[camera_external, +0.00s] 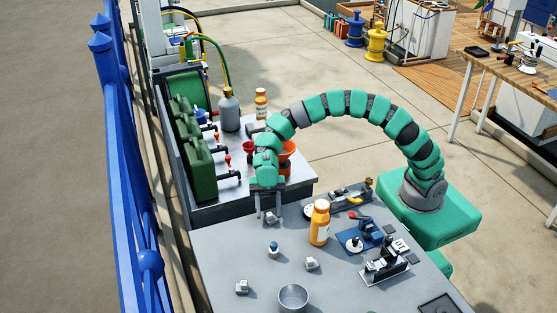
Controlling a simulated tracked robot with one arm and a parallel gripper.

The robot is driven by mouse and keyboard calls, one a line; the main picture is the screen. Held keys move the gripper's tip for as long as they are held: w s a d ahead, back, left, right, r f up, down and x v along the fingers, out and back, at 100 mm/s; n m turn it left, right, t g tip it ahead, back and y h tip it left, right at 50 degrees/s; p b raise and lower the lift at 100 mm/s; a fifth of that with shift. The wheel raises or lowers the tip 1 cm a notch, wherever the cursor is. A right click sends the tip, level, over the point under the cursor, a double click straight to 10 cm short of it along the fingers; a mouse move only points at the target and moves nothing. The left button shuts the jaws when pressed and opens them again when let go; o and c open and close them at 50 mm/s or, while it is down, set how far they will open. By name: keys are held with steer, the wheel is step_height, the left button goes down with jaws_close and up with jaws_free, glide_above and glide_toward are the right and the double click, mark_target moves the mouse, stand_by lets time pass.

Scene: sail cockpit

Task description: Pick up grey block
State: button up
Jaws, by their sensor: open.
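My green arm curves over from the right, and my gripper (268,213) points down at the far left part of the grey table (225,250). Its two fingers are apart. A small grey block (271,218) shows between or just behind the fingertips; I cannot tell whether they touch it. Two other small grey blocks lie on the table, one near the middle (311,263) and one at the front left (242,287). Each has a lighter top. I cannot tell which one the task names.
An orange bottle (319,223) stands right of my gripper. A small blue-and-white item (273,250) and a metal cup (293,298) stand nearer. Fixtures crowd the table's right side, including a blue clamp (366,237). Green jerrycans (196,160) line the bench behind.

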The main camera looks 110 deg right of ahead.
mark_target(269, 226)
steer(key=x, duration=0.4)
jaws_close()
steer(key=shift+d, duration=0.1)
